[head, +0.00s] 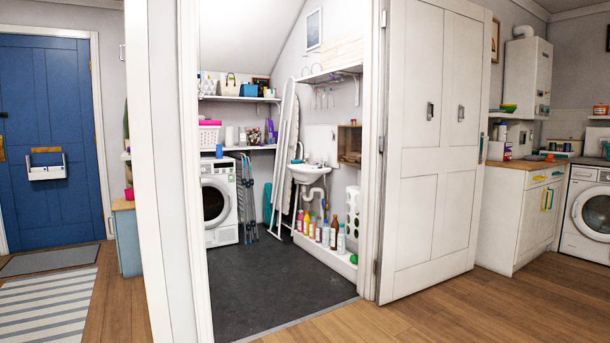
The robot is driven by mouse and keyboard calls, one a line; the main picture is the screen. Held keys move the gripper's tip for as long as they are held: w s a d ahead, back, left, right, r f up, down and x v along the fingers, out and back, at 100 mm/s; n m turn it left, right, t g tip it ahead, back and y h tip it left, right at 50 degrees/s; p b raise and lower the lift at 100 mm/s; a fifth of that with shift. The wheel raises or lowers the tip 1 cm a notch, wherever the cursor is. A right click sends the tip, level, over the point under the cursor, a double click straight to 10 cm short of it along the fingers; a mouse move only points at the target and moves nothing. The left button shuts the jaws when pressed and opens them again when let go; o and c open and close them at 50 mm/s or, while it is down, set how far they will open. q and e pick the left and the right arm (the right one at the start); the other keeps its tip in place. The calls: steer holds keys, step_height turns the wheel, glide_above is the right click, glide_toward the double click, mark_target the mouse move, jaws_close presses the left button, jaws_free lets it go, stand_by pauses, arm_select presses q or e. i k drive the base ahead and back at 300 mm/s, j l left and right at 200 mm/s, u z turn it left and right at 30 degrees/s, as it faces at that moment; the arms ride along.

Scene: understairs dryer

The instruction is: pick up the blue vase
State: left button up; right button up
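A small blue upright object (219,151), which may be the blue vase, stands on top of the white dryer (221,203) inside the understairs room. It is too small and far off to make out its exact shape. Neither of my grippers shows in the head view.
The open doorway leads to a clear dark floor (270,285). A white folding door (432,150) stands open at its right.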

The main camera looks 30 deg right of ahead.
mark_target(219, 150)
steer(key=i+l+z, duration=0.2)
steer(key=i, duration=0.2)
steer(key=i+l+z, duration=0.35)
steer(key=i, duration=0.5)
steer(key=i+z, duration=0.3)
steer(key=i, duration=0.6)
steer(key=i+j+z, duration=0.1)
steer(key=i+z, duration=0.25)
steer(key=i, duration=0.55)
steer(key=i+j+u, duration=0.15)
steer(key=i+u, duration=0.15)
steer(key=i, duration=0.25)
steer(key=i+u, duration=0.3)
steer(key=i, duration=0.3)
steer(key=i+l+u, duration=0.15)
steer(key=i+u, duration=0.15)
steer(key=i, duration=0.25)
steer(key=i+l+u, duration=0.3)
steer(key=i, duration=0.25)
